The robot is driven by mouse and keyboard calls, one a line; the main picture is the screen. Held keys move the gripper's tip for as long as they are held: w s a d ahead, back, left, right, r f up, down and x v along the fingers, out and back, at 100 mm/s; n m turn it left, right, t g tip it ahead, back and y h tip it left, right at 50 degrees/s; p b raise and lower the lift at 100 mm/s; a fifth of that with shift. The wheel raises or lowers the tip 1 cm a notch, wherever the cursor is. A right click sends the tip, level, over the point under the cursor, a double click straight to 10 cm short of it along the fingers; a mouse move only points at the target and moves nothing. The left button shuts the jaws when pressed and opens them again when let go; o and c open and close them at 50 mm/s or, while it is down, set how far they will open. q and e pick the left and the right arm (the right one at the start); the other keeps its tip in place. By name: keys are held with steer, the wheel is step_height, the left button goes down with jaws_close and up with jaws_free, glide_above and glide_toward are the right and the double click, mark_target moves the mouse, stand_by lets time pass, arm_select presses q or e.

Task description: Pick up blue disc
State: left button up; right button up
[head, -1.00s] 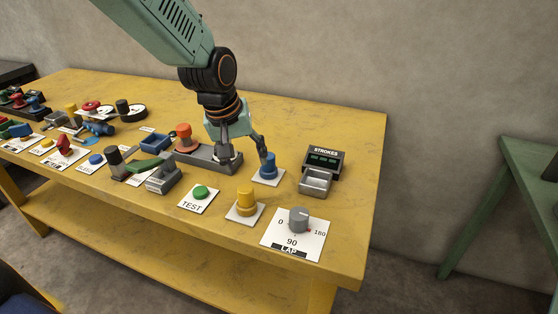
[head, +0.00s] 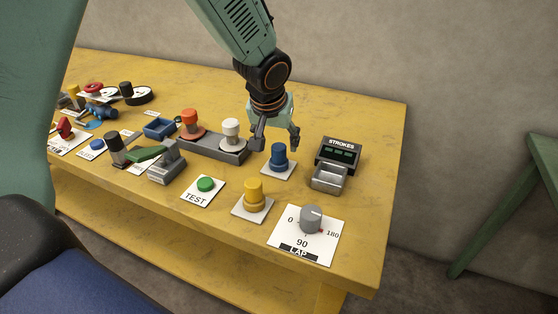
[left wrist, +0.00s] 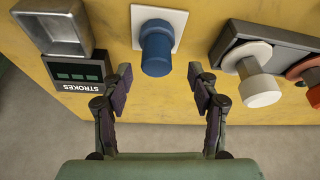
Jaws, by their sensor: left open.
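The blue disc is a blue stepped piece, a knob on a wider base (head: 278,156), upright on a white square plate near the back of the yellow table. In the left wrist view it (left wrist: 157,47) stands at the top middle, ahead of the fingers and between their lines. My left gripper (head: 276,142) is open and empty, its fingers spread to either side of the blue piece and apart from it. Both fingers show in the left wrist view (left wrist: 160,84), short of the blue piece. My right gripper is not in view.
A grey tray with white (head: 231,131) and orange (head: 190,121) spools lies left of the blue piece. The STROKES counter (head: 338,153) and metal bin (head: 329,178) stand right. A yellow spool (head: 254,194), green TEST button (head: 206,184) and LAP dial (head: 310,219) are in front.

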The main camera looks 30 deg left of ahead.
mark_target(278, 146)
arm_select(q)
steer(key=shift+d+f+b, duration=0.15)
steer(key=shift+f+b, duration=0.05)
steer(key=shift+f, duration=0.4)
steer(key=shift+d+f+b, duration=0.15)
steer(key=shift+f, duration=0.45)
steer(key=shift+w+a+f, duration=0.3)
steer(key=shift+w+f, duration=0.05)
steer(key=shift+w, duration=0.05)
steer(key=shift+s+d+r, duration=0.15)
steer(key=shift+d+r, duration=0.05)
steer(key=shift+d, duration=0.05)
steer(key=c, duration=0.6)
steer(key=shift+a+f, duration=0.1)
steer(key=shift+a, duration=0.05)
steer(key=shift+c, duration=1.4)
jaws_close()
